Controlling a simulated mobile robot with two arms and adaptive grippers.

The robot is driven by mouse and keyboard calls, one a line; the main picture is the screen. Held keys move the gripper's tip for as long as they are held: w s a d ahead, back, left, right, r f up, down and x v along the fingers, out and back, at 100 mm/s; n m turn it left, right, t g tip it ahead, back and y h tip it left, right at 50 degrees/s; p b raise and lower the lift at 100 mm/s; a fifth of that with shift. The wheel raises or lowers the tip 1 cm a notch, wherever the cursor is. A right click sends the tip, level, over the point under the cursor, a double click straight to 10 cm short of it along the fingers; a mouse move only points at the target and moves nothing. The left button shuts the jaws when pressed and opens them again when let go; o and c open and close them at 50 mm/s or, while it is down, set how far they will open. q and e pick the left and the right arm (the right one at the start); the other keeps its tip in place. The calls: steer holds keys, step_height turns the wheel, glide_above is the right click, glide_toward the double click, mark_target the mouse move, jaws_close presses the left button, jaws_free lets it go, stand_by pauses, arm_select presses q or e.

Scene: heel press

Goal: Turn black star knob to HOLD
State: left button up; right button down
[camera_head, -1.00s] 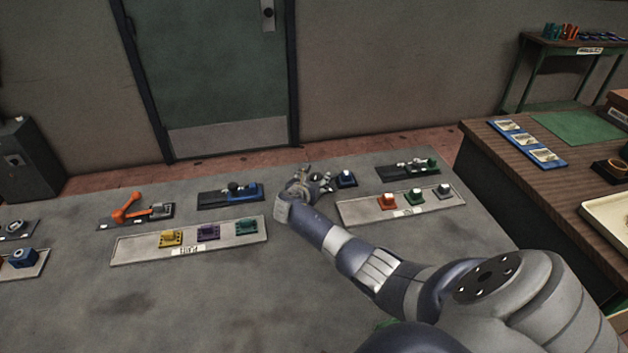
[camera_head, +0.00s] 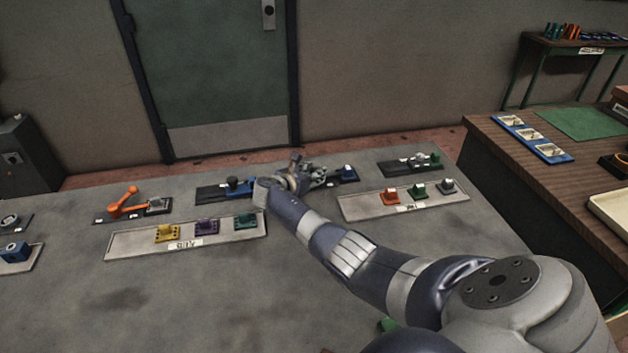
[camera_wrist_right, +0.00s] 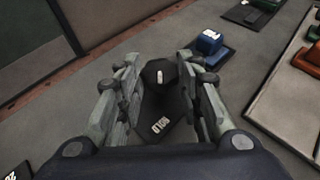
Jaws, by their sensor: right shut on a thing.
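The black star knob (camera_wrist_right: 162,95) stands between my right gripper's fingers in the right wrist view, with a short white mark on its top. A white HOLD label (camera_wrist_right: 160,125) lies nearer the camera than that mark. My right gripper (camera_wrist_right: 163,80) is shut on the knob, with fingers along its left and right sides. In the head view my right gripper (camera_head: 316,178) is at the far side of the table, and the hand hides the knob. My left gripper is out of view.
A blue block (camera_wrist_right: 208,42) sits close by on the knob's right; it also shows in the head view (camera_head: 348,174). A grey panel with red, green and grey parts (camera_head: 440,205) lies to the right. An orange lever (camera_head: 123,203) stands at the left.

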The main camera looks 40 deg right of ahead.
steer(key=shift+m, duration=0.3)
steer(key=c, duration=1.1)
jaws_free()
steer(key=shift+g, duration=0.3)
steer(key=v, duration=1.2)
steer(key=shift+a+f, duration=0.1)
steer(key=shift+f, duration=0.05)
